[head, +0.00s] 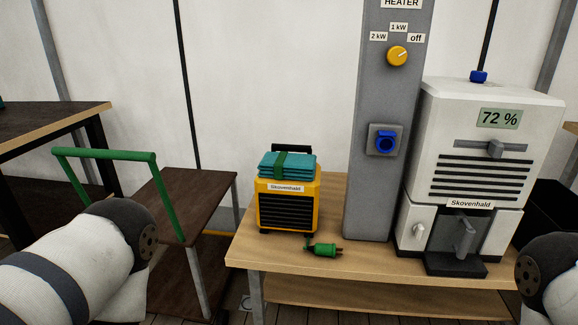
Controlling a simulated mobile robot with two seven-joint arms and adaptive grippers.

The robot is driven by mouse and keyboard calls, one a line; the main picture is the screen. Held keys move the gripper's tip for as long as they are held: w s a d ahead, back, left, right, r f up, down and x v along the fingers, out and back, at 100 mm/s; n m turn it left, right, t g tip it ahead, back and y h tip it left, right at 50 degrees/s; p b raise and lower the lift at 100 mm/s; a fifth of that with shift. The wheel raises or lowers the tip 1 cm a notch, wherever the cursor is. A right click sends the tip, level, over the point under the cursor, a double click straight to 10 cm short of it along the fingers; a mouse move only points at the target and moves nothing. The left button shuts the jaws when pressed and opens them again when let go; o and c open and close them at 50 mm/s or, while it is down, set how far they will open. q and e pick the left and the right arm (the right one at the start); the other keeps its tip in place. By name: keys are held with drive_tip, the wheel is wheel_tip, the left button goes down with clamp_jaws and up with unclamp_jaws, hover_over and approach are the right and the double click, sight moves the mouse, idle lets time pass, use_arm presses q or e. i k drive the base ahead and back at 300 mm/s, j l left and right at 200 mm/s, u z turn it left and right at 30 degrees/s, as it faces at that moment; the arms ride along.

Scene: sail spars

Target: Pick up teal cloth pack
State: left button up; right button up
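The teal cloth pack (273,165) is a folded bundle with a green band around its middle. It lies on top of the yellow heater (288,205) in the head view, in front of the heater's black handle (291,148). My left arm comes in at the lower left and my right arm shows at the lower right edge. Neither gripper is in the picture. Nothing touches the pack except the heater under it.
The heater stands on a wooden table (340,268) beside a green plug (322,250). A grey column (377,215) with a knob and blue socket, and a white machine (478,140), stand to the right. A dark cart (200,185) with a green handle (105,154) is left.

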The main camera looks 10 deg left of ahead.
sight(282, 165)
drive_tip(key=i+j+z, duration=0.25)
drive_tip(key=j+z, duration=0.3)
drive_tip(key=j, duration=0.15)
drive_tip(key=i+j+z, duration=0.1)
drive_tip(key=j+z, duration=0.15)
drive_tip(key=j, duration=0.15)
drive_tip(key=j+z, duration=0.3)
drive_tip(key=i+j, duration=0.05)
drive_tip(key=j, duration=0.05)
